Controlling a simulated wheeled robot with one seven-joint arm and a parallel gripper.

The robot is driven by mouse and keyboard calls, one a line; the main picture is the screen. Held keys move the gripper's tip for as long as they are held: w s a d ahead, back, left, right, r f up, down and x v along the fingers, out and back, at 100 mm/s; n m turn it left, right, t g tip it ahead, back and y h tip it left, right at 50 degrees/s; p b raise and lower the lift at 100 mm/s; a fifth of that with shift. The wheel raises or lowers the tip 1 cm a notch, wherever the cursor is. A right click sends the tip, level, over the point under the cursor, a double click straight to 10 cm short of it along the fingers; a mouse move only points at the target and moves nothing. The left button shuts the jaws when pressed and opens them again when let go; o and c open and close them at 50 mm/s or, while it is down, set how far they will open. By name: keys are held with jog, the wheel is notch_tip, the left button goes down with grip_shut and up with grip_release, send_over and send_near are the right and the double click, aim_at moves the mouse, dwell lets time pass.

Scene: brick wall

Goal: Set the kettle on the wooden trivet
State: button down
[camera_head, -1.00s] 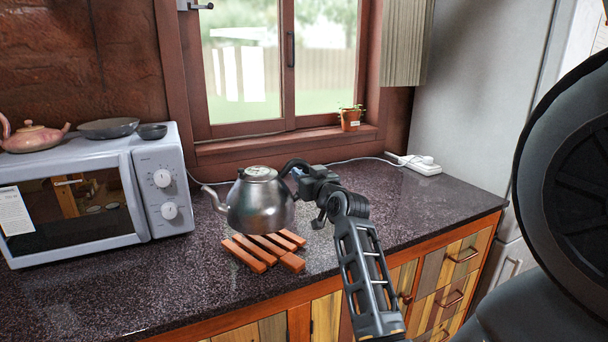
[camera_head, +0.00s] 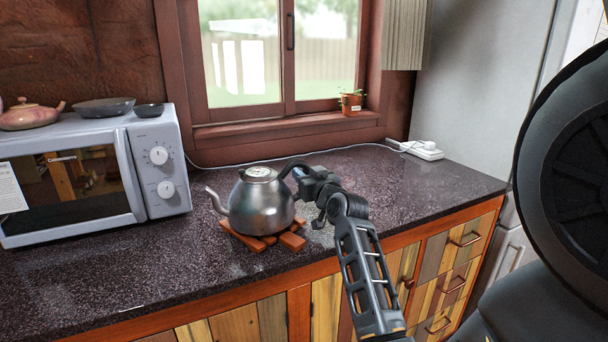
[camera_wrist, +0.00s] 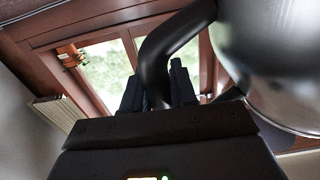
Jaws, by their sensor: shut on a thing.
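The metal kettle (camera_head: 262,208) is upright over the wooden trivet (camera_head: 291,241), with its spout to the left and its black handle to the right. Its base looks to be on or just above the slats; I cannot tell which. It covers most of the trivet, whose slats show at the front and right. My gripper (camera_head: 300,178) is shut on the kettle's handle from the right. In the wrist view the dark handle passes between the fingers of my gripper (camera_wrist: 158,88), and the kettle's shiny body (camera_wrist: 275,60) fills the upper right.
A microwave (camera_head: 85,180) stands left of the kettle, with a pink teapot (camera_head: 30,115) and dark bowls (camera_head: 104,106) on top. A white power strip (camera_head: 422,150) lies at the back right. A potted plant (camera_head: 351,104) is on the sill. The counter right of the trivet is clear.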

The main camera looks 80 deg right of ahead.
jog(key=shift+f+b, duration=0.35)
jog(key=shift+b, duration=0.2)
dwell(0.4)
jog(key=c, duration=0.8)
grip_release()
jog(key=shift+f, duration=0.1)
jog(key=b+v, duration=0.1)
jog(key=v, duration=0.6)
jog(key=shift+s+a, duration=0.25)
jog(key=shift+a, duration=0.05)
